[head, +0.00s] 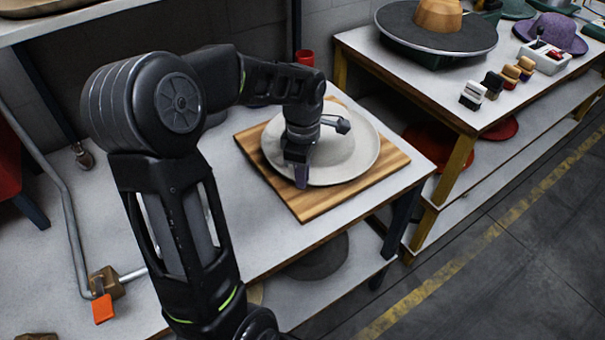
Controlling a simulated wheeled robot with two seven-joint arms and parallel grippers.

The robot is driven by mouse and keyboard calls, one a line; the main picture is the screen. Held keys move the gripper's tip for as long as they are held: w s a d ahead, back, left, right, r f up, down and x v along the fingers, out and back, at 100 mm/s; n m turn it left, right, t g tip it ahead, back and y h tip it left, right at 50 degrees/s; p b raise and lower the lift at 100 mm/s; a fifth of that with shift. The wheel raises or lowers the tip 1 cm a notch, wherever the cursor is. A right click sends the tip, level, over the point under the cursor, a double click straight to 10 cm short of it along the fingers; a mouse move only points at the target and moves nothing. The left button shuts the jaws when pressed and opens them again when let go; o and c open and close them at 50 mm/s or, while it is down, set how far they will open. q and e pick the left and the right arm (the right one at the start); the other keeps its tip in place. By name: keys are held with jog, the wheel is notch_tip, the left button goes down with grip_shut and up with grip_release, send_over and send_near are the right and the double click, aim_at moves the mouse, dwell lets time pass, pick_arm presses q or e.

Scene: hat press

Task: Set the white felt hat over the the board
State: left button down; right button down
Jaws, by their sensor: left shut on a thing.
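The white felt hat (350,154) lies brim down over the wooden board (311,205) on the white table. Its round brim covers the middle of the board, and the board's striped corners show around it. My left gripper (301,178) reaches down over the near left side of the hat and is shut on its brim. The arm hides part of the hat's crown and the far left of the board. I cannot tell whether the brim rests fully flat on the wood. My right gripper is not in view.
A second table (400,62) at the right holds a dark round plate (400,22) with a wooden block, several brushes (473,95) and a purple hat (560,34). A red cup (305,57) stands behind the board. A dark hat (318,258) lies on the lower shelf.

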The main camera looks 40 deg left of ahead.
pick_arm(q)
jog(key=shift+f, duration=0.2)
jog(key=c, duration=1.4)
grip_release()
jog(key=shift+r, duration=0.1)
notch_tip(320, 180, up, 8)
jog(key=shift+f, duration=0.15)
